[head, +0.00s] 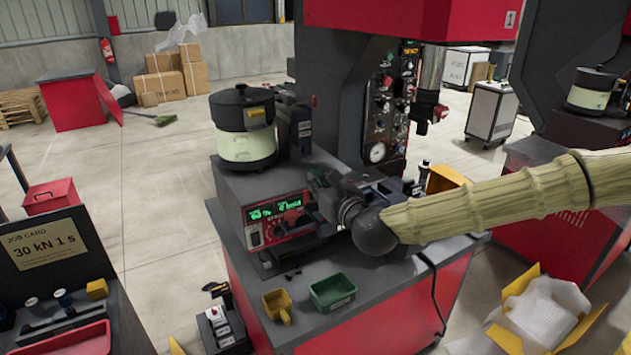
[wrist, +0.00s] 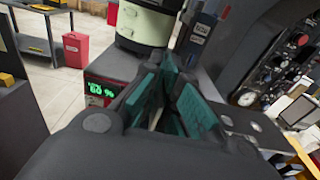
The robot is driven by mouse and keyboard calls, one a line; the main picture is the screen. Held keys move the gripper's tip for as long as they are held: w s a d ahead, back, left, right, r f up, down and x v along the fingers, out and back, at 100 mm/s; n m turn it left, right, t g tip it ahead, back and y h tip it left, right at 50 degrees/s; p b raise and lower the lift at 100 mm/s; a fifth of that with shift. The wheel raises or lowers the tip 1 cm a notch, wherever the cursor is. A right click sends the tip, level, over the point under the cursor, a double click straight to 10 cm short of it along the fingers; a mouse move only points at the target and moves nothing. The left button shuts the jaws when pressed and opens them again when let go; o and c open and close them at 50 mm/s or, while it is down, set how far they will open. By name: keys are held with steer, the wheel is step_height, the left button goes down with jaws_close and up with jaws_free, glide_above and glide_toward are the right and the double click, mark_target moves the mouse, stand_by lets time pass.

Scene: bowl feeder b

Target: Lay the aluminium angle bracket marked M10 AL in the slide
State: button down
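My gripper (head: 322,190) is in front of the red-edged control box below the press. Its dark fingers with teal pads fill the middle of the wrist view (wrist: 170,75). The pads lean together toward their tips, near the foot of the bowl feeder. A narrow pale strip shows between them, and I cannot tell whether it is a held part or the background. I cannot make out the bracket marked M10 AL in either view. The slide is not clearly visible; my gripper and arm cover part of that area.
A yellow bin (head: 278,306) and a green bin (head: 332,292) sit on the front of the bench. A job card (head: 45,245) stands at the left. The press column rises behind.

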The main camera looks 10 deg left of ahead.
steer(key=shift+f, duration=0.55)
steer(key=shift+w+f+b, duration=0.2)
steer(key=shift+f+b, duration=0.35)
steer(key=shift+f, duration=0.05)
steer(key=shift+w+f+b, duration=0.15)
steer(key=shift+f+b, duration=0.35)
steer(key=shift+f, duration=0.05)
steer(key=shift+s+f+b, duration=0.2)
steer(key=shift+s+b, duration=0.05)
steer(key=shift+b, duration=0.05)
steer(key=shift+w+f, duration=0.15)
steer(key=shift+f, duration=0.05)
steer(key=shift+r, duration=0.1)
steer(key=shift+b, duration=0.95)
stand_by(0.3)
steer(key=shift+f+b, duration=1.7)
steer(key=shift+f, duration=0.05)
steer(key=c, duration=2.1)
jaws_free()
steer(key=o, duration=0.5)
